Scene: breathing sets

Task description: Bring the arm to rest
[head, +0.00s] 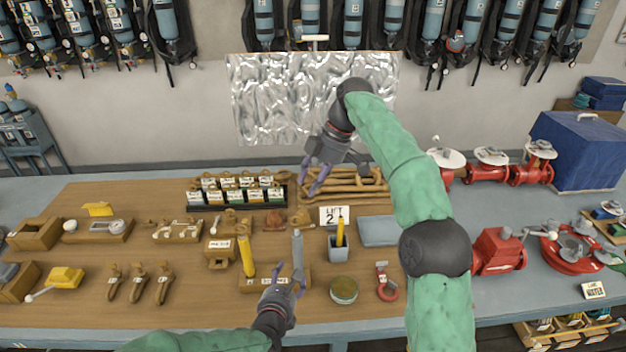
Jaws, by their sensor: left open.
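My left gripper (287,277) is low in the middle of the head view, over the front part of the bench. Its fingers are apart, close to a grey upright cylinder (298,252) in a wooden stand; I cannot tell whether they touch it. My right gripper (308,182) hangs higher up, in front of the wooden rack (355,198) at the back of the bench. Its purple fingers point down with a gap between them, and I see nothing held. My green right arm hides part of the bench.
The bench (100,311) is crowded. A yellow cylinder (247,256), a grey cup (338,250), a round tin (344,290) and a red shackle-like piece (386,286) stand near my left gripper. Red valves (498,251) and a blue case (578,150) are at the right.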

